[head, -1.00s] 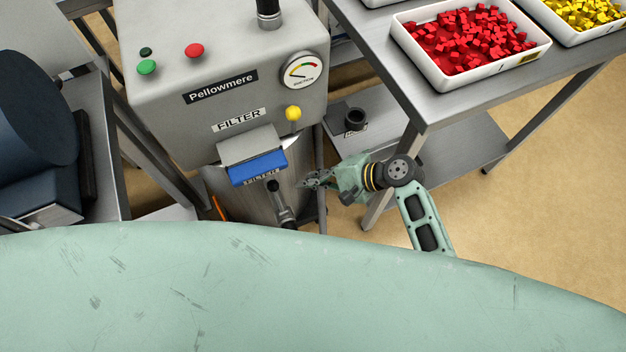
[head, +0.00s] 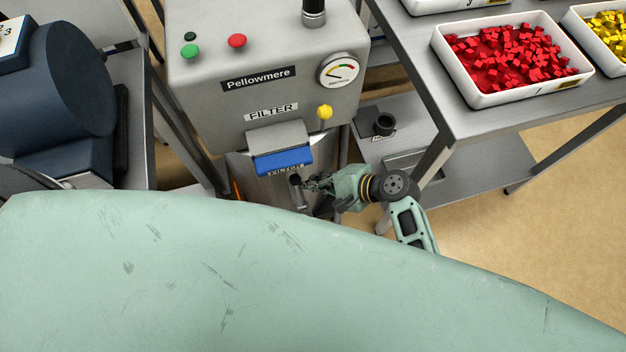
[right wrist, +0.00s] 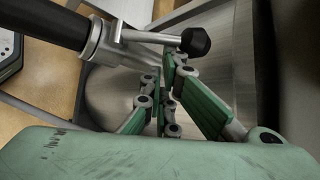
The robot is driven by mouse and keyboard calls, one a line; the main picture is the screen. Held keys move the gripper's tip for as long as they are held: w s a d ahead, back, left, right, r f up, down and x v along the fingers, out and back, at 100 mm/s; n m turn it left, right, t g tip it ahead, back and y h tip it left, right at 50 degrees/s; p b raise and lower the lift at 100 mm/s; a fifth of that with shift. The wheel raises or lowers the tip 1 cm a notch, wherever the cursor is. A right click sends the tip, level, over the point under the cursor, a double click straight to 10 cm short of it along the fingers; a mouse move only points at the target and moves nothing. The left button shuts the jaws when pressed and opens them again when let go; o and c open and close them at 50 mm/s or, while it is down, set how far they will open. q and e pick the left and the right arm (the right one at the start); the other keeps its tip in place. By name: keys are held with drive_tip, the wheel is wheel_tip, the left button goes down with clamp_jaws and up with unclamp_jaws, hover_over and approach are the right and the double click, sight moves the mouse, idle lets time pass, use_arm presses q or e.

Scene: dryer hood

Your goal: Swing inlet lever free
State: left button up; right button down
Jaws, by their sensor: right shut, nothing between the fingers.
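The inlet lever is a short metal arm (right wrist: 150,37) with a black knob (right wrist: 195,42), on a metal collar at the end of a black hose (right wrist: 45,22). In the head view its knob (head: 295,180) shows low on the front of the Pellowmere filter machine (head: 262,55). My right gripper (head: 306,184) is just right of the knob. In the right wrist view its green fingers (right wrist: 165,75) are shut and empty, with the tips close beside and below the knob. I cannot tell whether they touch it. My left gripper is not in view.
A steel table (head: 437,118) with trays of red (head: 480,95) and yellow pieces stands at the right. A dark blue drum-shaped unit (head: 60,75) is at the left. A blue-edged filter flap (head: 283,162) juts out just above the lever. Floor is clear at the lower right.

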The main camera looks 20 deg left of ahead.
drive_tip(key=shift+s+d+r+n+t+y+b, duration=0.15)
drive_tip(key=shift+r+n+t+y+b, duration=0.15)
drive_tip(key=shift+t+y+b, duration=0.25)
idle(0.4)
drive_tip(key=shift+n+t+y, duration=0.65)
drive_tip(key=shift+n+y, duration=0.05)
drive_tip(key=shift+y, duration=0.15)
drive_tip(key=shift+s+d+r+b, duration=0.3)
drive_tip(key=shift+s+d+r, duration=0.15)
drive_tip(key=shift+s, duration=0.2)
drive_tip(key=shift+s+d+r+b, duration=0.25)
drive_tip(key=shift+s+d+r, duration=0.15)
drive_tip(key=shift+s, duration=0.3)
drive_tip(key=shift+s+d+r+b, duration=0.35)
drive_tip(key=shift+s+r, duration=0.1)
drive_tip(key=shift+s, duration=0.3)
drive_tip(key=shift+d, duration=0.2)
